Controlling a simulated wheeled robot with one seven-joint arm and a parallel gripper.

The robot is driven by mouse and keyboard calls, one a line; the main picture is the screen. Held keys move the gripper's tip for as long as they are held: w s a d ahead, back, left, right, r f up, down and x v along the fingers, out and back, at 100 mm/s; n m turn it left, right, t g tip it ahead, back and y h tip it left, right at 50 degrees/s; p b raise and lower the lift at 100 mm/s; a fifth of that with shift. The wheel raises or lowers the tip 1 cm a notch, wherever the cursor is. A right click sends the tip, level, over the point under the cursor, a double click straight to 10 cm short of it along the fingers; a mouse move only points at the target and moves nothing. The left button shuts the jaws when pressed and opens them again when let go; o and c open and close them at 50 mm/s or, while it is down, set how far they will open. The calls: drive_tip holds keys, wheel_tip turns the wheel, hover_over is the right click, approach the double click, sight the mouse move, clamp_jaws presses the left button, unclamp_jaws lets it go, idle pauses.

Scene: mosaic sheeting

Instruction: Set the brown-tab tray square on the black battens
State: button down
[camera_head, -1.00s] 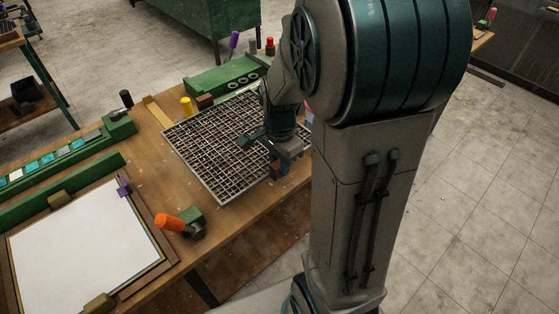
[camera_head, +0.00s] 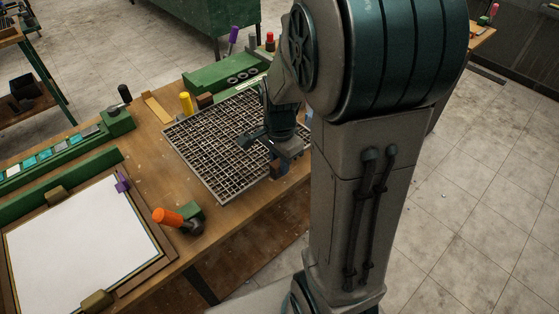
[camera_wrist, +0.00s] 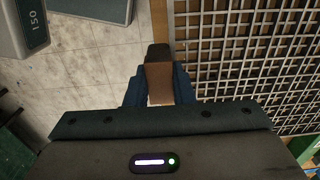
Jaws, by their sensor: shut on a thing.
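The tray is a wide grid of metal bars (camera_head: 222,148) over the bench, and it also fills the right of the wrist view (camera_wrist: 255,50). Its brown tab (camera_wrist: 159,78) sits between my blue fingers in the wrist view. My gripper (camera_head: 278,167) is shut on this tab at the tray's near right edge. A second brown block (camera_head: 205,100) shows at the tray's far edge. I cannot make out the black battens; the tray or my arm may hide them. Whether the tray touches what is below it is unclear.
A yellow post (camera_head: 186,103) and a green block with round holes (camera_head: 232,76) stand close behind the tray. An orange-handled tool (camera_head: 168,217) is near the bench's front edge. A framed white sheet (camera_head: 80,245) lies at left. My arm hides the tray's right side.

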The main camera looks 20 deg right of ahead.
drive_tip(key=shift+f+b, duration=0.5)
drive_tip(key=shift+f, duration=0.15)
drive_tip(key=shift+f+b, duration=0.5)
drive_tip(key=shift+f, duration=0.15)
drive_tip(key=c, duration=1.2)
unclamp_jaws()
drive_tip(key=shift+o, duration=0.2)
drive_tip(key=shift+r, duration=0.15)
wheel_tip(320, 180, up, 14)
drive_tip(key=shift+f, duration=0.2)
drive_tip(key=shift+s, duration=0.1)
drive_tip(key=s+a+f+n+t, duration=0.3)
drive_tip(key=s+a+n, duration=0.2)
drive_tip(key=s+n, duration=0.5)
drive_tip(key=n, duration=0.4)
drive_tip(key=shift+s+a+n, duration=0.3)
drive_tip(key=shift+s, duration=0.1)
